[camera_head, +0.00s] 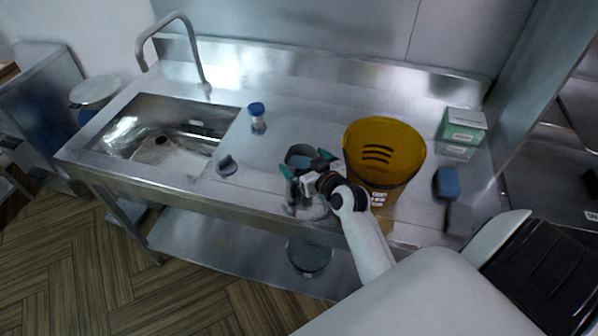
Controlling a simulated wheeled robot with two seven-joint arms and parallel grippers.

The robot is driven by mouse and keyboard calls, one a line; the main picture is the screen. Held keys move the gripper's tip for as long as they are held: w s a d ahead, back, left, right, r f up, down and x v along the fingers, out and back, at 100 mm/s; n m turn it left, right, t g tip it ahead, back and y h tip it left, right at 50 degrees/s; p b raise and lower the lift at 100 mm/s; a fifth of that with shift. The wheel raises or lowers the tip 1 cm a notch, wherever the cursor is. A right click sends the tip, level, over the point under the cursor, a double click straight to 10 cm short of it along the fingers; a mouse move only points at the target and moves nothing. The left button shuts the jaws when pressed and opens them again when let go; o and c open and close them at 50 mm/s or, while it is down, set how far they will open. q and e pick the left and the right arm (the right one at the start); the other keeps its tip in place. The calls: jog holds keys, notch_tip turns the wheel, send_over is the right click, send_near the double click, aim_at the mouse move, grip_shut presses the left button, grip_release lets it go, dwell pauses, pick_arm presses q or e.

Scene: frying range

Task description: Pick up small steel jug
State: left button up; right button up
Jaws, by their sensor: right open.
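A small steel jug (299,155) stands on the steel counter, left of the yellow bucket. Its round rim shows, and its lower part is hidden behind my gripper. My right gripper (305,166) is open, with its teal-tipped fingers spread at the near side of the jug. I cannot tell whether the fingers touch it. My left gripper is not in view.
A yellow bucket (384,150) stands close to the right of my gripper. A green-white box (463,126) and blue sponge (446,183) lie right.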

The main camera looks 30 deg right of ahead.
jog(key=shift+x, duration=0.95)
jog(key=shift+s, duration=0.1)
jog(key=shift+c, duration=0.2)
jog(key=c, duration=1.2)
